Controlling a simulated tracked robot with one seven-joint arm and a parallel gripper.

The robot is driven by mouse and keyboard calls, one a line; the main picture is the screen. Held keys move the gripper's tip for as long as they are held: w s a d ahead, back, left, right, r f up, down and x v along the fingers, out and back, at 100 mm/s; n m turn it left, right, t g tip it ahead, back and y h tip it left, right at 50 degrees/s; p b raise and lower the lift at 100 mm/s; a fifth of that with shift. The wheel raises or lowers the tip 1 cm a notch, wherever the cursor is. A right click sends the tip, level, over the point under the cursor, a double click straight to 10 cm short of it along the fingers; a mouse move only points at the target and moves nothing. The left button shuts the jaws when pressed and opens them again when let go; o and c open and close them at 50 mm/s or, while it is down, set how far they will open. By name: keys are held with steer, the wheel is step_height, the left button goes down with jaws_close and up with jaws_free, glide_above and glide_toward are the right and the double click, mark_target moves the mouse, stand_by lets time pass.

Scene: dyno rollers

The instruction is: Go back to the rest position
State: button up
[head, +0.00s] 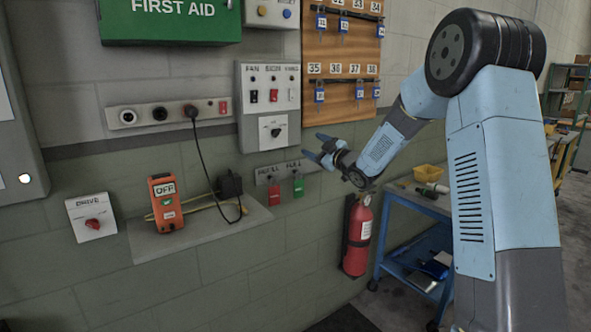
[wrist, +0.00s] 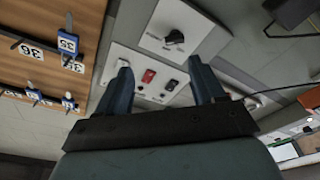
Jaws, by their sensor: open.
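My gripper (head: 322,152) is open and empty in the head view, held out in front of the wall to the right of the switch panel. My light blue arm (head: 505,160) reaches from the right side of the picture toward the wall. In the wrist view my gripper's two fingers (wrist: 160,88) stand apart with nothing between them. Beyond them is the switch panel (wrist: 132,66) with a red switch and a black rotary knob (wrist: 174,37). I cannot tell the exact gap between the fingertips and the wall.
The switch panel (head: 246,80) and key board (head: 343,128) hang near my gripper. Pull tags (head: 285,170) hang below. A shelf (head: 143,245) holds an orange device (head: 166,204). A fire extinguisher (head: 358,236) and blue cart (head: 420,203) stand below my arm.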

steer(key=s+d+r+m+g+h, duration=0.1)
steer(key=s+d+r+m+h, duration=0.2)
steer(key=s+d+m+h, duration=0.45)
steer(key=s+d+r+m+g+h, duration=0.15)
steer(key=s+d+r+h, duration=0.3)
steer(key=s, duration=0.65)
steer(key=s+d+f+m+g, duration=0.1)
steer(key=s+f+m+g, duration=0.1)
steer(key=s, duration=0.8)
steer(key=s+d+f+m+g, duration=0.1)
steer(key=s+f+m+g, duration=0.1)
steer(key=s, duration=0.9)
steer(key=s+d+f+m+g, duration=0.2)
steer(key=s+f+g, duration=0.1)
steer(key=s, duration=0.8)
steer(key=shift+f+m, duration=0.3)
steer(key=shift+m, duration=0.1)
